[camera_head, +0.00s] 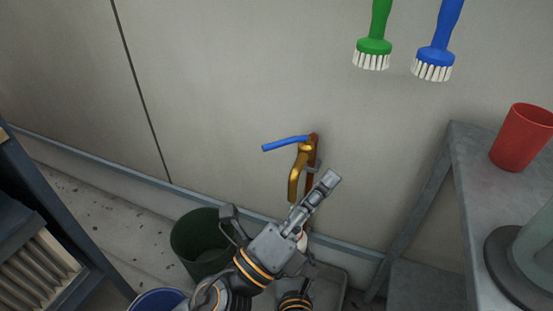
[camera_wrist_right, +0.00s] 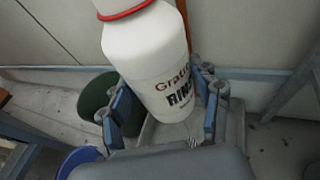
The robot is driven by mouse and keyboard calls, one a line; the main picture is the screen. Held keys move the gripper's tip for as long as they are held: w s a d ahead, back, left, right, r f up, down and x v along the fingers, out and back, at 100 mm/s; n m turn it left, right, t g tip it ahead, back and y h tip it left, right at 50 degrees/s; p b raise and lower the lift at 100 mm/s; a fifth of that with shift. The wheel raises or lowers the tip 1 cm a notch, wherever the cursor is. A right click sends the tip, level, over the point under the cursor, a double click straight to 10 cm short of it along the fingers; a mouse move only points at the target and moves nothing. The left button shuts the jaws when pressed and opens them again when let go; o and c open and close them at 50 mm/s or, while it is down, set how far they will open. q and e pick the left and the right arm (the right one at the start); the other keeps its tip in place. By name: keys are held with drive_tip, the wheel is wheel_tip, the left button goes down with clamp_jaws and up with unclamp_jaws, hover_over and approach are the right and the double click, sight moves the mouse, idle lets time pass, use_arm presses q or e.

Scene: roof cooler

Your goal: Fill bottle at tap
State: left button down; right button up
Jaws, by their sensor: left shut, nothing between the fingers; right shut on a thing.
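The brass tap (camera_head: 297,172) is on the wall, its spout pointing down. Its blue lever (camera_head: 285,143) points left. My left gripper (camera_head: 331,180) is shut and empty, just right of and below the spout, with the lever above it. The white bottle (camera_wrist_right: 148,55) has a red ring at its neck and dark lettering partly cut off. My right gripper (camera_wrist_right: 165,108) is shut around the bottle, one finger on each side. In the head view only a sliver of the bottle (camera_head: 302,240) shows behind my left gripper; its mouth is hidden, so I cannot tell its alignment with the spout.
A dark green bucket (camera_head: 195,245) stands left of my left arm, and a blue bucket (camera_head: 158,301) is nearer. A grey basin (camera_head: 330,287) lies below the tap. A grey table (camera_head: 480,190) with a red cup (camera_head: 522,138) is at right. Green (camera_head: 374,47) and blue (camera_head: 436,58) brushes hang above.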

use_arm(q)
drive_tip(key=a+f+n+t+y, duration=0.2)
drive_tip(key=a+f+n+y, duration=0.65)
drive_tip(key=y, duration=0.25)
use_arm(e)
drive_tip(key=shift+r, duration=0.1)
use_arm(q)
drive_tip(key=w+r, duration=0.1)
drive_tip(key=w, duration=1.2)
drive_tip(key=shift+d+r+n, duration=0.35)
drive_tip(key=shift+r+n, duration=0.05)
drive_tip(key=shift+n, duration=0.05)
drive_tip(key=shift+w, duration=0.2)
